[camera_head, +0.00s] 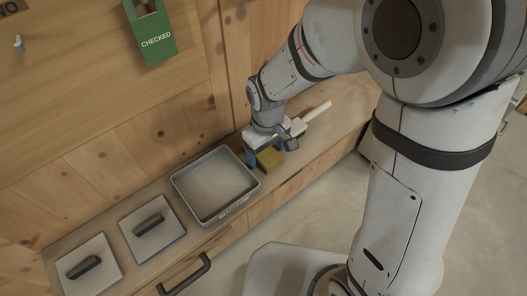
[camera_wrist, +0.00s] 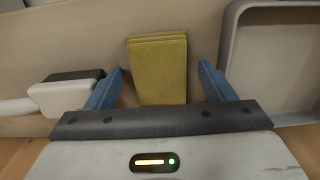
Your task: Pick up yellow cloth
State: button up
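The yellow cloth (camera_head: 270,158) is a folded, block-like pad on the wooden shelf, just right of the grey tray. In the wrist view the cloth (camera_wrist: 158,70) stands between the two blue fingers, with a visible gap on each side. My gripper (camera_wrist: 160,84) is open and points down over the cloth. In the head view my gripper (camera_head: 265,152) is at the cloth, and its fingers partly hide it. The fingers do not visibly touch the cloth.
A grey tray (camera_head: 176,186) is left of the cloth. A white-handled brush-like tool (camera_head: 316,112) lies on the other side; its white head (camera_wrist: 62,97) is close to one finger. Two square lids with dark handles (camera_head: 168,246) (camera_head: 106,250) lie further left. A green "CHECKED" tag (camera_head: 150,34) hangs on the wall.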

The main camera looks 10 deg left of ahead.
aim_at(266, 155)
jog(key=c, duration=0.9)
jog(key=shift+r, duration=0.1)
jog(key=shift+c, duration=0.2)
notch_tip(266, 155, up, 10)
jog(key=shift+b, duration=0.4)
jog(key=o, duration=0.4)
jog(key=shift+c, duration=1.4)
